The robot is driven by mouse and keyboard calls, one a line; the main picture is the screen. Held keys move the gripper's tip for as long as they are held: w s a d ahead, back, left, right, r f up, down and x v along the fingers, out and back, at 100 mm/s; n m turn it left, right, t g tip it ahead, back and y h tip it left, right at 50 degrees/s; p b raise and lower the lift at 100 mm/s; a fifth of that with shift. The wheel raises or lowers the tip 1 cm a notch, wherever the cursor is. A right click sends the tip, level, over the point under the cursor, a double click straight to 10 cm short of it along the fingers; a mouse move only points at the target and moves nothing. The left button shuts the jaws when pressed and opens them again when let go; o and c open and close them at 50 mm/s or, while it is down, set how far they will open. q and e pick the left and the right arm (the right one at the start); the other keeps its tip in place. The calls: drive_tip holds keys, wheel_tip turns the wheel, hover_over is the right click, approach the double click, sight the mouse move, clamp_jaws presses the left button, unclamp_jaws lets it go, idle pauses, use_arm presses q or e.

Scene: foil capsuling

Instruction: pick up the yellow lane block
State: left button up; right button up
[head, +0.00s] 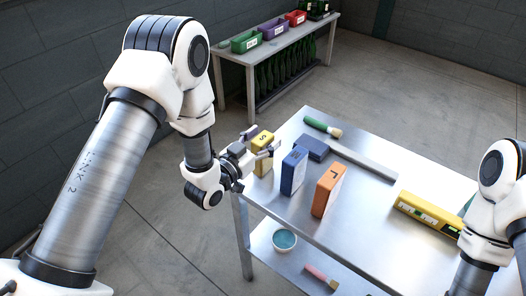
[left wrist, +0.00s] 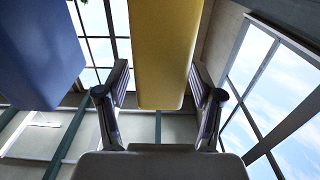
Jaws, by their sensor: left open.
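The yellow lane block (head: 264,139), marked S, stands upright at the table's left edge. My left gripper (head: 263,141) is open, with its fingers at either side of the block. In the left wrist view, the yellow block (left wrist: 163,50) fills most of the space between the fingertips of my left gripper (left wrist: 160,92). A narrow gap shows at its left; whether the right finger touches is unclear. Part of the block is hidden behind the gripper in the head view. My right arm shows at the right, but its gripper is out of frame.
A blue block (head: 294,171) stands close beside the yellow one, with an orange block (head: 328,190) beyond it.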

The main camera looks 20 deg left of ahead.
use_arm(q)
clamp_jaws()
